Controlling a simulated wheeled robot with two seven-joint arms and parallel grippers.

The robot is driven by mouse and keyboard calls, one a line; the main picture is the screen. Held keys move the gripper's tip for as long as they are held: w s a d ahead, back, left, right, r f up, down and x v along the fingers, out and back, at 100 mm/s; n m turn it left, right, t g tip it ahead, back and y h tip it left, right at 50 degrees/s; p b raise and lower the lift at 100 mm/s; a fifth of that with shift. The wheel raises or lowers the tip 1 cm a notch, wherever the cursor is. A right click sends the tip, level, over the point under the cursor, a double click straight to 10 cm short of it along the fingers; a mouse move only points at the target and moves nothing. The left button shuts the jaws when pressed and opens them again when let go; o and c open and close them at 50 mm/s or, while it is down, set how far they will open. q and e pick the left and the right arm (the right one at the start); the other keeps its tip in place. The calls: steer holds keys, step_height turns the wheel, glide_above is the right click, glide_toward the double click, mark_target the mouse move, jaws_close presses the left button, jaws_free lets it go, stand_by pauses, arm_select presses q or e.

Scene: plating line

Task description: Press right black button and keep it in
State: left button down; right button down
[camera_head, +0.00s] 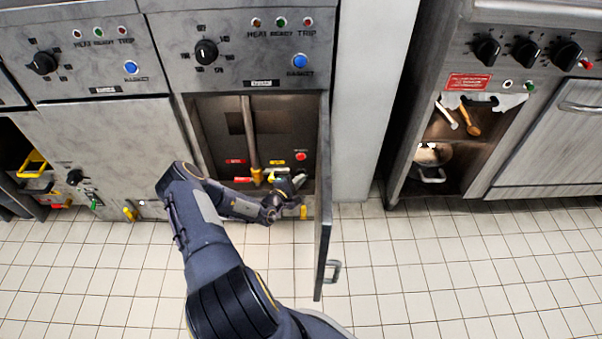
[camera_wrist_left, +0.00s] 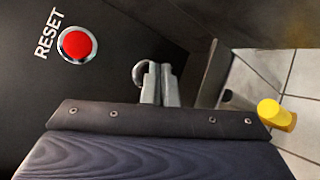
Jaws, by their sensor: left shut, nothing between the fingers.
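My left arm reaches into the open cabinet (camera_head: 300,125) under the middle control panel. My left gripper (camera_head: 294,184) is shut and empty near the cabinet's lower right back. In the left wrist view its fingers (camera_wrist_left: 160,85) are pressed together in front of the dark back panel. A curved metal rim (camera_wrist_left: 139,72) shows just left of the fingers; what it surrounds is mostly hidden, and I cannot tell whether they touch it. No black button can be clearly made out. A red RESET button (camera_wrist_left: 77,44) lies left of the fingers; it also shows in the head view (camera_head: 301,156).
The open cabinet door (camera_head: 322,215) stands close right of my forearm. A yellow-handled pipe (camera_head: 252,140) runs down inside the cabinet. A yellow knob (camera_wrist_left: 275,112) sits near the cabinet's lower edge. A stove with a pot (camera_head: 432,155) stands right. The tiled floor is clear.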

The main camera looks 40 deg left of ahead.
arm_select(q)
steer(key=shift+w+a, duration=0.35)
stand_by(2.0)
steer(key=shift+s, duration=0.1)
steer(key=shift+s+d+r+p, duration=0.1)
steer(key=shift+s+d+p, duration=0.2)
steer(key=shift+p, duration=0.15)
steer(key=shift+s+d+p, duration=0.25)
steer(key=shift+p, duration=0.1)
steer(key=shift+s+d, duration=0.1)
